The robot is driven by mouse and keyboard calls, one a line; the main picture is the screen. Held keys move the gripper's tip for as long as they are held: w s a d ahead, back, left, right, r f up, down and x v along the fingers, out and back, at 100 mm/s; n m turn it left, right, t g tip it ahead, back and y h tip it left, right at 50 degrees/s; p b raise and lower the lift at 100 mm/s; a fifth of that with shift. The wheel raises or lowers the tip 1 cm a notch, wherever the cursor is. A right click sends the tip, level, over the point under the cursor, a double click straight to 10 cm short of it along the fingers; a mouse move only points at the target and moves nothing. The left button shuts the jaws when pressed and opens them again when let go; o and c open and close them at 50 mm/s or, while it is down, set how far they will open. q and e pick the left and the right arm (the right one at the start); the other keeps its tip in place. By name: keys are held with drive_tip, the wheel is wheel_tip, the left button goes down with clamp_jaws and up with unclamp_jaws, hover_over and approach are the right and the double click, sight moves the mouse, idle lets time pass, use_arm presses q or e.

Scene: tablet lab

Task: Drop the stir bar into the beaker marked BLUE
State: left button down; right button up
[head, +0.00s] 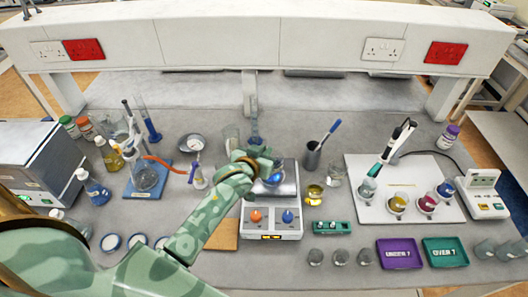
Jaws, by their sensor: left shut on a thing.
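My left gripper (272,167) is over the back of the white stirrer plate (271,222) in the middle of the bench. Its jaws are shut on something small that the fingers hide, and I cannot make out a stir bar. A small glass vessel with a bluish look (273,180) is right below the fingers, partly covered by them. No BLUE marking is readable. My right gripper is not in view.
A green rack (332,227) and several small glass pots stand right of the stirrer. Purple (400,253) and green (445,251) trays lie at the front right. A dark pen cup (312,155) stands behind. Bottles and a flask (146,177) crowd the left.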

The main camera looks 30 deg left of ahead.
use_arm(q)
drive_tip(key=shift+f+b, duration=0.4)
drive_tip(key=shift+f, duration=0.2)
drive_tip(key=shift+r, duration=0.1)
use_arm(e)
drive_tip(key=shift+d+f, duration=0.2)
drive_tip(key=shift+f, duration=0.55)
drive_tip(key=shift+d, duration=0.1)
use_arm(q)
drive_tip(key=c, duration=1.5)
unclamp_jaws()
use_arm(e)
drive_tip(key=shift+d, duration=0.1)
use_arm(q)
drive_tip(key=shift+o, duration=0.2)
drive_tip(key=a+p+v, duration=0.1)
drive_tip(key=v, duration=1.5)
drive_tip(key=shift+d, duration=0.5)
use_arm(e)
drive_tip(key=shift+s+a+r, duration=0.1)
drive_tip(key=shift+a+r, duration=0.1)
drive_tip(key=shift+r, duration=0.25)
use_arm(q)
drive_tip(key=shift+s, duration=0.15)
